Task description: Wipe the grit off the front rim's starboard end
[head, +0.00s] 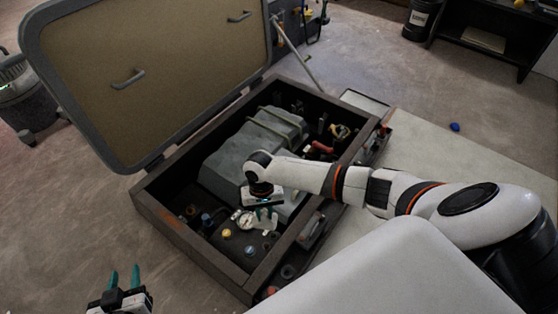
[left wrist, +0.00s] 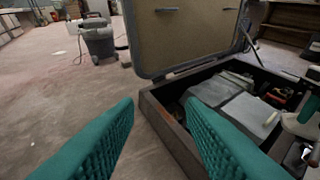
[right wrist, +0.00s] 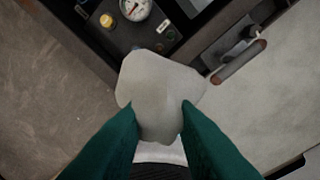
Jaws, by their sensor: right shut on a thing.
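My right gripper (head: 265,211) is shut on a pale grey cloth (right wrist: 158,90), which bunches out beyond the teal fingertips in the right wrist view. In the head view the cloth (head: 268,223) appears over the near end of the open hatch box, beside a white gauge. The box's dark rim (head: 283,250) runs along the side opposite the lid hinge. In the right wrist view the cloth hides part of the rim near a corner. I cannot make out any grit. My left gripper (head: 124,278) is open and empty, outside the box at the lower left.
The raised lid (head: 150,75) stands on the box's far left side, held by a strut (head: 295,55). Inside are a grey engine cover (head: 245,145), the gauge (right wrist: 136,9) and a yellow knob (right wrist: 107,20). A red-brown handle (right wrist: 240,62) sits beside the rim.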

